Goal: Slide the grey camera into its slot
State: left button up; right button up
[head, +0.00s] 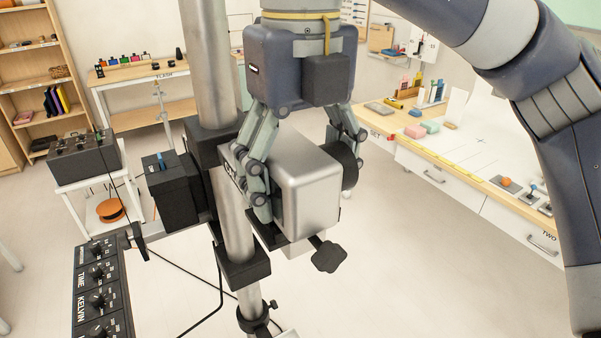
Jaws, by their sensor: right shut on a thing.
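The grey camera (315,196) is a silvery box with rounded edges in the middle of the head view, with a dark round part on its right side. My right gripper (308,180) comes down from above and is shut on it, one finger on its left side and the other at its far right. The camera is at a black bracket (266,232) beside a metal pole (236,215). A black knob (328,257) sticks out below it. The camera's underside is hidden, so I cannot tell whether it touches the bracket or is seated. My left gripper is not in view.
A black box (174,192) is mounted left of the pole. A control panel with knobs (97,290) stands at lower left, with cables hanging nearby. A white cart (82,190) carries a black unit. A drawer bench (470,200) is at right. The floor between is clear.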

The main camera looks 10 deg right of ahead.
jog(key=shift+d, duration=0.15)
jog(key=o, duration=1.6)
notch_tip(320, 180, up, 12)
jog(key=shift+r, duration=0.1)
